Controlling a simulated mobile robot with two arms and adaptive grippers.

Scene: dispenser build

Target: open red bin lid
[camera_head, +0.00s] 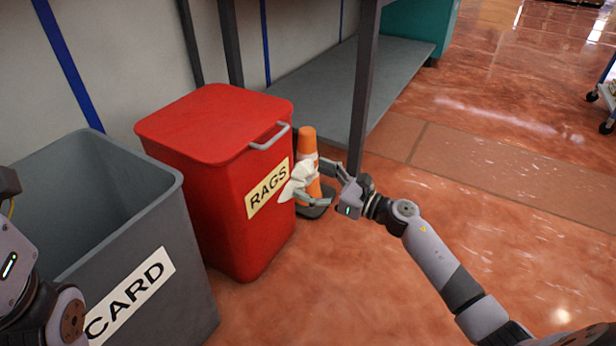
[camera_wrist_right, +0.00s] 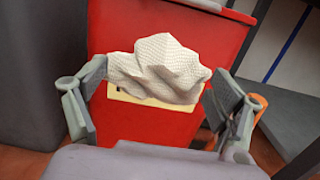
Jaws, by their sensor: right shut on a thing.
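The red bin (camera_head: 225,225) stands on the floor with a yellow RAGS label on its front. Its red lid (camera_head: 205,120) is closed, with a grey handle (camera_head: 270,138) at the front edge. My right gripper (camera_head: 305,185) is shut on a crumpled white rag (camera_head: 297,180), held in front of the bin near the label. In the right wrist view the rag (camera_wrist_right: 160,68) sits between the two fingers and covers most of the label. My left arm shows at the left edge of the head view; its fingers are out of frame.
A grey open bin (camera_head: 165,225) labelled CARD stands to the left of the red bin. An orange cone (camera_head: 307,140) stands behind my right gripper, beside a shelf post (camera_head: 364,90). The floor at the right is mostly clear.

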